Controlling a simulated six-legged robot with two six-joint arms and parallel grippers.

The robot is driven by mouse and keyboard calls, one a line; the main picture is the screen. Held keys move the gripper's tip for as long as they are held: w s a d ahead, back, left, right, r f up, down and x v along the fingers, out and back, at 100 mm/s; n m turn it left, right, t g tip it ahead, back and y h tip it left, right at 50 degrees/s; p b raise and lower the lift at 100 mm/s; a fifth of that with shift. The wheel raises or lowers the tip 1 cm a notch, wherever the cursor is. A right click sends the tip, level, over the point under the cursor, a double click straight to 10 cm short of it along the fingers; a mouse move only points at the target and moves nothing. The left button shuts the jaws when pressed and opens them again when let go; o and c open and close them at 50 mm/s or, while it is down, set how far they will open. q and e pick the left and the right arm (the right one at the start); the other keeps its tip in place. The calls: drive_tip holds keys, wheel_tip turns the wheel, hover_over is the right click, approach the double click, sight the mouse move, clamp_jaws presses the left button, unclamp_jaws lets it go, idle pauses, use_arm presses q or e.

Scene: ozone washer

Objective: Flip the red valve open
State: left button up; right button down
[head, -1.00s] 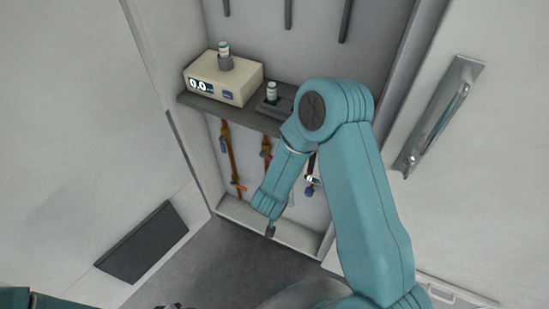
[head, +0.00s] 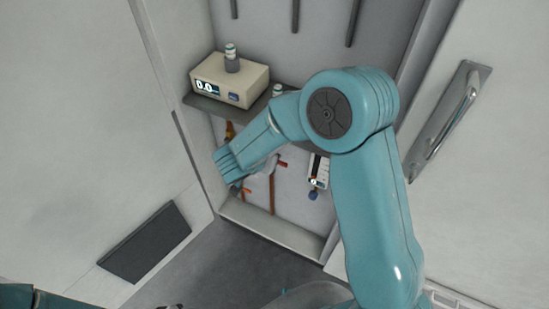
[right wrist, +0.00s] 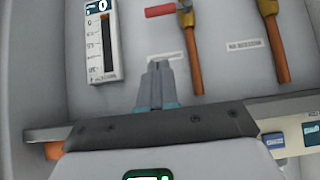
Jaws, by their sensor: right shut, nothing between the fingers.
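The red valve handle (right wrist: 160,11) is a short bar at the top of the right wrist view, joined to a brass valve body (right wrist: 186,17) on an orange pipe. In the head view a red handle (head: 282,163) shows below the shelf, beside my forearm. My right gripper (right wrist: 157,68) is shut and empty, below the red handle in the wrist picture and apart from it. In the head view my arm hides much of the pipework, and the fingertips are not clear. My left gripper cannot be made out.
A white gauge (right wrist: 103,45) reading 0 is left of the pipes in the wrist view, which looks upside down. A second pipe (right wrist: 276,50) stands right. The shelf (head: 215,108) carries a cream box (head: 226,80) reading 0.0. A door handle (head: 450,120) is at right.

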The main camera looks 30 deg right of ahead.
drive_tip(key=s+a+f+b+x, duration=0.1)
drive_tip(key=f+x, duration=0.1)
drive_tip(key=x, duration=1)
drive_tip(key=shift+a+b, duration=0.3)
drive_tip(key=shift+a, duration=0.05)
drive_tip(key=shift+f, duration=0.15)
